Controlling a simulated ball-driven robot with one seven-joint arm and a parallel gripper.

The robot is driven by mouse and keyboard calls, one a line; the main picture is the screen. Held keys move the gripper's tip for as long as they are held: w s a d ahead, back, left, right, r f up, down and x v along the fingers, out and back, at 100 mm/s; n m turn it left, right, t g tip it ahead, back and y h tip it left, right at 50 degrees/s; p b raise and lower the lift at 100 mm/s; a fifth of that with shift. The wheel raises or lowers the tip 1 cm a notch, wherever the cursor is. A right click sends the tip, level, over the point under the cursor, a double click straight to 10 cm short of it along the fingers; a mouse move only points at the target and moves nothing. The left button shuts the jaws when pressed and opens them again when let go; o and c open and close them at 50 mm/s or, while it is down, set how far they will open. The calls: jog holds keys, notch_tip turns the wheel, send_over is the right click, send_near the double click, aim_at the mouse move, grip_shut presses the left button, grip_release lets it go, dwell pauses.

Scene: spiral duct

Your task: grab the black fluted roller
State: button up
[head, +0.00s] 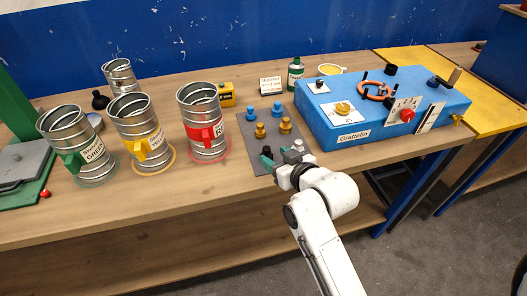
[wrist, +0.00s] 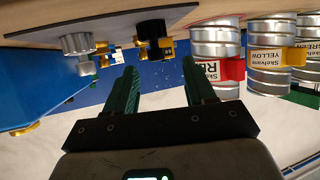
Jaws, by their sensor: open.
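The black fluted roller (wrist: 152,30) shows in the wrist view, which looks upside down, with brass-coloured parts at its base. It stands on the dark grey mat (head: 252,128). In the head view a small dark shape (head: 267,151) at the mat's front edge seems to be it, partly hidden by my gripper. My gripper (wrist: 160,68) has two green fingers, spread apart and empty. The roller lies beyond the fingertips, roughly in line with the gap between them and not touching. In the head view my gripper (head: 274,157) is at the mat's front edge.
A silver fluted roller (wrist: 77,45) stands beside the black one. Blue knobs (head: 277,108) and brass knobs (head: 285,125) stand farther back on the mat. A blue box (head: 350,140) is close on the right; the red-tagged metal duct (head: 203,130) is on the left.

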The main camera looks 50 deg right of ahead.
aim_at(267, 148)
jog(key=x, duration=0.3)
jog(key=p+x, duration=0.1)
jog(key=x, duration=0.1)
jog(key=shift+w+d+r, duration=0.2)
jog(key=shift+w+d, duration=0.05)
jog(key=shift+d, duration=0.15)
jog(key=shift+w+d+f, duration=0.15)
jog(key=shift+w+f, duration=0.15)
jog(key=shift+w, duration=0.15)
jog(key=shift+c, duration=0.2)
grip_shut()
jog(key=shift+r, duration=0.1)
